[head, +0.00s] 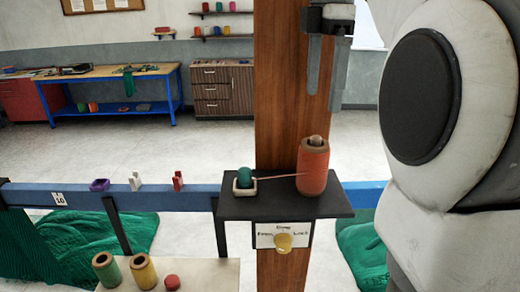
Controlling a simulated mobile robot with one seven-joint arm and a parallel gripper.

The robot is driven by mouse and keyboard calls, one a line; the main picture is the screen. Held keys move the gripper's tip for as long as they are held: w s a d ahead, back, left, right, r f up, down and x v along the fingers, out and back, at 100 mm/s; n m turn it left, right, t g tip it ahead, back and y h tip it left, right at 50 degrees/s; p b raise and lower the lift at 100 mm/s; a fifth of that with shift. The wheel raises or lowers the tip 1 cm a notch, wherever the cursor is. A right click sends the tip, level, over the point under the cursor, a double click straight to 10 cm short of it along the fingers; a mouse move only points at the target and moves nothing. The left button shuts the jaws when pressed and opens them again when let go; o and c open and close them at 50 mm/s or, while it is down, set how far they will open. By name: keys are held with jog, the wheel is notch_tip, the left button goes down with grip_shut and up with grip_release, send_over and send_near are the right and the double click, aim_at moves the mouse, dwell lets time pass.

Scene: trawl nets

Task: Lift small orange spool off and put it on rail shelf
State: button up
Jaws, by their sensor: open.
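An orange spool (313,172) stands upright on the right side of a dark shelf (275,209) fixed to the wooden post. A pale tip shows at its top. A thin orange strand runs from it to the left, towards a green rounded piece (244,176) in a small pale square holder. My gripper (324,104) hangs at the top of the view with its two grey fingers pointing down and apart. It is open and empty, above the orange spool in the picture. The blue rail (150,199) crosses the view behind the dark shelf; I cannot tell which surface is the rail shelf.
A low pale table (205,277) holds a green spool, a yellow spool and a small red piece. The wooden post (280,110) rises behind the shelf.

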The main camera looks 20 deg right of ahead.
aim_at(317, 138)
notch_tip(317, 138, down, 10)
jog(key=shift+f+b, duration=0.1)
jog(key=shift+b, duration=0.7)
jog(key=shift+w+f, duration=0.2)
jog(key=shift+f, duration=2.9)
jog(key=c, duration=1.4)
jog(key=shift+r, duration=0.15)
notch_tip(317, 138, up, 18)
jog(key=p, duration=0.3)
